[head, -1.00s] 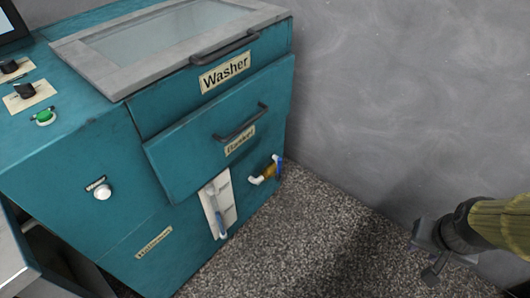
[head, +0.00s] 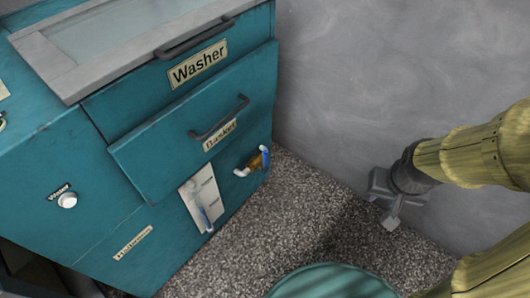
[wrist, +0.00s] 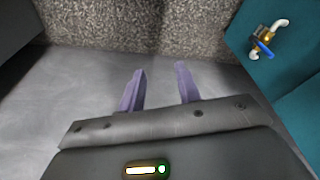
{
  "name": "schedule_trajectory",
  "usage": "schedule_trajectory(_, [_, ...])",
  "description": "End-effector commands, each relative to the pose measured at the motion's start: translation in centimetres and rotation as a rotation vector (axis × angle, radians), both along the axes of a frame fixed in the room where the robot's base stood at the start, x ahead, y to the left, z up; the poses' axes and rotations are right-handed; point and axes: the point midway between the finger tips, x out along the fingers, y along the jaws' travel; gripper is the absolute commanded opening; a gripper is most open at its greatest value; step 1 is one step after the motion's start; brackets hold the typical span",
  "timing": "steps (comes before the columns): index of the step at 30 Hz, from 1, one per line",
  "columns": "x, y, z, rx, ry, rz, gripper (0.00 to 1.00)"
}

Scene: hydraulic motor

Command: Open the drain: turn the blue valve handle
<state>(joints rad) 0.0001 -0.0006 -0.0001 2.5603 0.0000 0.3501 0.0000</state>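The blue valve handle (head: 265,157) sits on a brass valve (head: 255,162) with a white pipe end, low on the right part of the teal washer's front. In the wrist view the blue handle (wrist: 264,48) and brass valve (wrist: 262,37) show at the upper right, to the right of and beyond my fingers. My gripper (head: 391,215) is at the right in the head view, apart from the valve and near the grey wall. In the wrist view my gripper (wrist: 161,80) has its two purple fingers spread with nothing between them.
The teal washer (head: 85,190) fills the left. Its basket drawer (head: 165,165) juts out above the valve. A white panel with a blue-tinted gauge (head: 202,198) is left of the valve. The grey wall (head: 390,80) stands behind. Speckled floor (head: 240,255) between washer and gripper is clear.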

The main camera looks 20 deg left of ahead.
Motion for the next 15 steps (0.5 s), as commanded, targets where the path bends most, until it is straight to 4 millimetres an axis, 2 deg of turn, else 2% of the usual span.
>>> schedule_trajectory(5, [1.0,-0.2,-0.7,-0.016,-0.017,0.024,0.34])
schedule_trajectory(8, [3.1,-0.3,-2.1,-0.046,-0.056,0.088,0.34])
schedule_trajectory(12, [8.2,-0.4,-5.2,-0.09,-0.158,0.241,0.34])
schedule_trajectory(15, [12.1,0.5,-7.9,-0.089,-0.249,0.381,0.34])
